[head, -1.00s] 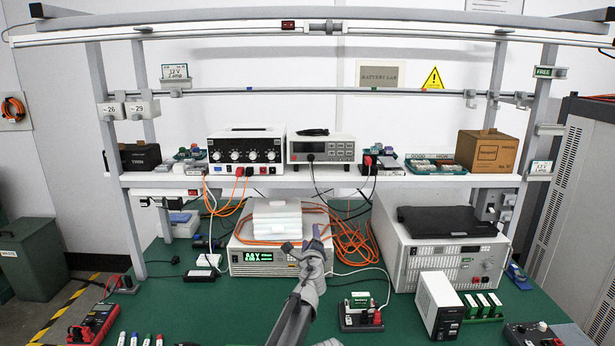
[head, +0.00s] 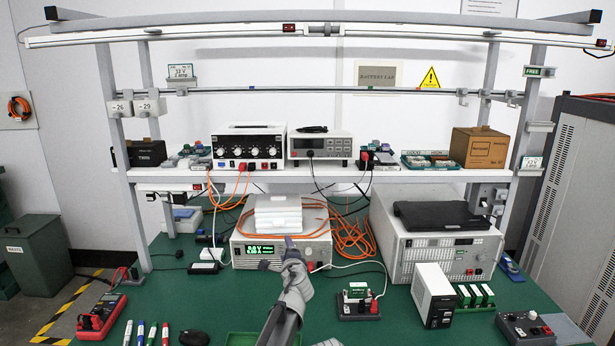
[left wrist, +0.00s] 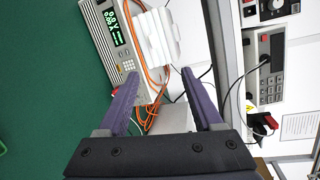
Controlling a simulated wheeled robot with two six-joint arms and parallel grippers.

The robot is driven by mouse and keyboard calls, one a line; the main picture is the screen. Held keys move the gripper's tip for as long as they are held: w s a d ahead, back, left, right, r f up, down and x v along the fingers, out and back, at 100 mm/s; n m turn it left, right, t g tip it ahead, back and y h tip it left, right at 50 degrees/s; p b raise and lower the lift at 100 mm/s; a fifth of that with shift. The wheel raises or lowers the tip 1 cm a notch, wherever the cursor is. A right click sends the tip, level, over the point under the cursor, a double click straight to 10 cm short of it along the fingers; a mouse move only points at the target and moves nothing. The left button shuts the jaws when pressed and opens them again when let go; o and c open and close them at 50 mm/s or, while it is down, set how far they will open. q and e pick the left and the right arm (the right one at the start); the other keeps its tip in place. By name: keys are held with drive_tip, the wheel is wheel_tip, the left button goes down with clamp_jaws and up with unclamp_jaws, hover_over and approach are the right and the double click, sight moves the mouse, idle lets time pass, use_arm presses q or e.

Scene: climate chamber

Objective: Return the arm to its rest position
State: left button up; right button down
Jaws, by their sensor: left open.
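My left arm comes in from the bottom of the head view. Its gripper (head: 289,244) is in front of the bench supply (head: 262,250) with the green display. In the left wrist view its two purple fingers (left wrist: 164,88) are apart with nothing between them. The same supply shows beyond the fingers in that view, with a white stack (left wrist: 156,38) beside it. The far part of the gripper is small in the head view. My right gripper is not in view.
A green mat covers the bench. A battery holder (head: 357,300), a white box (head: 434,295) and a large grey unit (head: 430,248) stand to the right. A red multimeter (head: 102,316), markers and a mouse (head: 194,338) lie at the left front. A shelf (head: 320,177) crosses behind.

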use_arm(q)
drive_tip(key=s+a+f+n+g, duration=0.5)
drive_tip(key=s+a+f+n, duration=0.2)
drive_tip(key=s, duration=0.4)
drive_tip(key=s+a+f+n+g, duration=0.5)
drive_tip(key=s+a+f+n, duration=0.25)
drive_tip(key=s, duration=0.35)
drive_tip(key=s+d+f+n+g+h, duration=0.2)
drive_tip(key=s+g, duration=0.1)
drive_tip(key=s, duration=0.4)
drive_tip(key=s+d+f+n+g+h, duration=0.1)
drive_tip(key=s+d+f+n+g, duration=0.15)
drive_tip(key=s, duration=0.45)
drive_tip(key=s+d+r+m+p, duration=0.1)
drive_tip(key=s+d+m, duration=0.1)
drive_tip(key=d, duration=0.3)
drive_tip(key=s+d+r+m+p, duration=0.1)
drive_tip(key=s+d+r+m, duration=0.1)
drive_tip(key=d, duration=0.3)
drive_tip(key=shift+s+d+r+y+p, duration=0.3)
drive_tip(key=shift+s+y+p, duration=0.1)
drive_tip(key=shift+s, duration=0.2)
drive_tip(key=shift+w, duration=0.1)
